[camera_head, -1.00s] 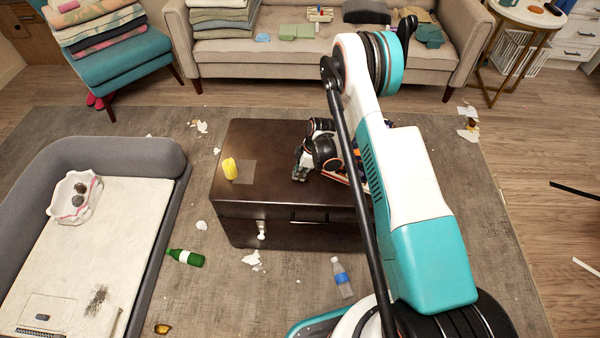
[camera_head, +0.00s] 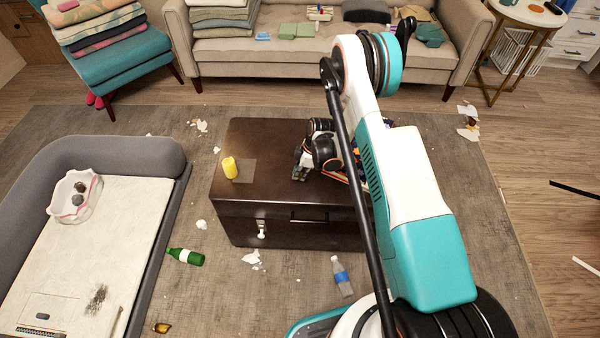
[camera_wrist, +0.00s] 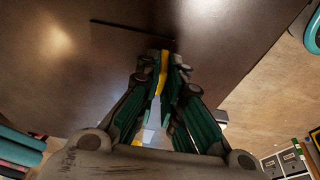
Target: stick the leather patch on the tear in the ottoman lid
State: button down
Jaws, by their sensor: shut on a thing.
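The ottoman is a dark brown box (camera_head: 275,205) with a smooth lid, standing on the rug. A flat, slightly lighter square (camera_head: 244,171) shows on the left part of the lid; I cannot tell whether it is the patch or the damaged area. My gripper (camera_head: 300,173) is low over the lid, to the right of that square. In the wrist view my gripper (camera_wrist: 163,72) is shut on a narrow yellow thing (camera_wrist: 163,66), which the fingers mostly hide. A thin dark line (camera_wrist: 130,31) crosses the brown surface ahead; I cannot tell whether it is the tear.
A yellow cylinder (camera_head: 229,167) stands on the lid at the square's left edge. A green bottle (camera_head: 185,257), a clear bottle (camera_head: 342,277) and white scraps (camera_head: 251,257) lie on the rug. A grey-edged bed (camera_head: 165,215) is at left, a sofa (camera_head: 270,52) behind.

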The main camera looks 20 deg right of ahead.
dwell(0.4)
jog(key=c, duration=1.7)
grip_release()
jog(key=shift+o, duration=0.2)
jog(key=shift+r+p, duration=0.9)
jog(key=shift+r, duration=2.1)
